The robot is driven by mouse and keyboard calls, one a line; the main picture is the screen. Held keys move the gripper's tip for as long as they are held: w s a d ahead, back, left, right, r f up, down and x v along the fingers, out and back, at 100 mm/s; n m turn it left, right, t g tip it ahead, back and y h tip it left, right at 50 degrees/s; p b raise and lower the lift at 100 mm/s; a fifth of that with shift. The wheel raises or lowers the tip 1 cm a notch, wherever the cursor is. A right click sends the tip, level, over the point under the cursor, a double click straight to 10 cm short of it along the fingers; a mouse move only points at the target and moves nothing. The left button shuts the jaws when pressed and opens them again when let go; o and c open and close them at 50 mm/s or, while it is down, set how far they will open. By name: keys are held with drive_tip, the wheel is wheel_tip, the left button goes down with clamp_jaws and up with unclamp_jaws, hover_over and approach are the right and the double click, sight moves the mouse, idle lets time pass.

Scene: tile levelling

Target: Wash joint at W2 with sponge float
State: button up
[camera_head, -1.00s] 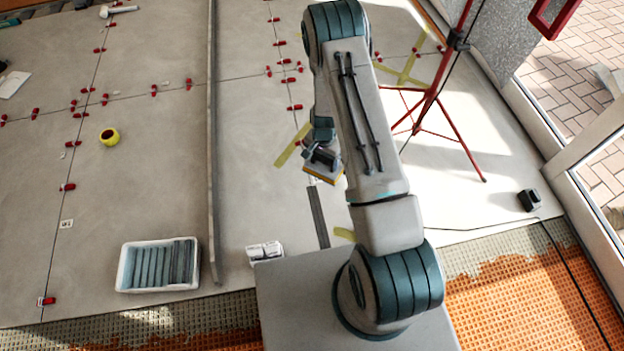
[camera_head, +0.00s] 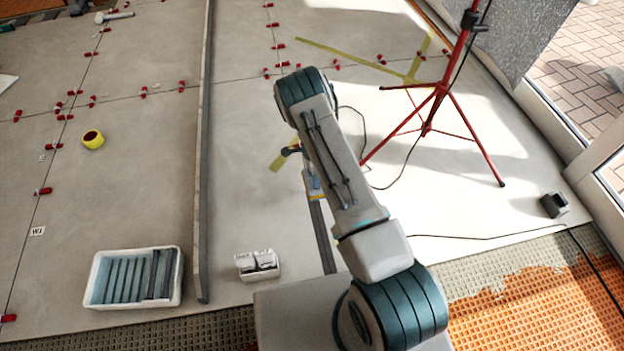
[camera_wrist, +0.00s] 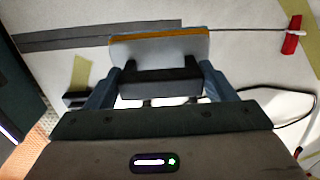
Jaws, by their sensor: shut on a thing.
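My gripper (camera_wrist: 160,85) is shut on the dark handle of the sponge float (camera_wrist: 160,48). The float has a pale plate with an orange-yellow edge. In the head view the float (camera_head: 315,192) is partly hidden by my arm, low over the grey floor tiles. A thin joint line (camera_wrist: 250,30) runs right from the float to a red clip (camera_wrist: 292,35). A dark strip (camera_wrist: 85,36) lies on the left side, its end close to the float; it also shows in the head view (camera_head: 322,240). I cannot tell whether the sponge touches the floor. No W2 label is readable.
A red tripod (camera_head: 435,100) with a trailing cable stands to the right. A long grey bar (camera_head: 203,150) lies left of my arm. A white tray of strips (camera_head: 92,290), a small white box (camera_head: 258,266) and a yellow roll (camera_head: 92,139) are on the tiles. Several red clips dot the joints.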

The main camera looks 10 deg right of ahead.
drive_tip(key=shift+w+a+f, duration=0.1)
drive_tip(key=shift+w+f, duration=0.15)
drive_tip(key=shift+f, duration=0.45)
drive_tip(key=shift+f+b, duration=2)
drive_tip(key=shift+f, duration=1.3)
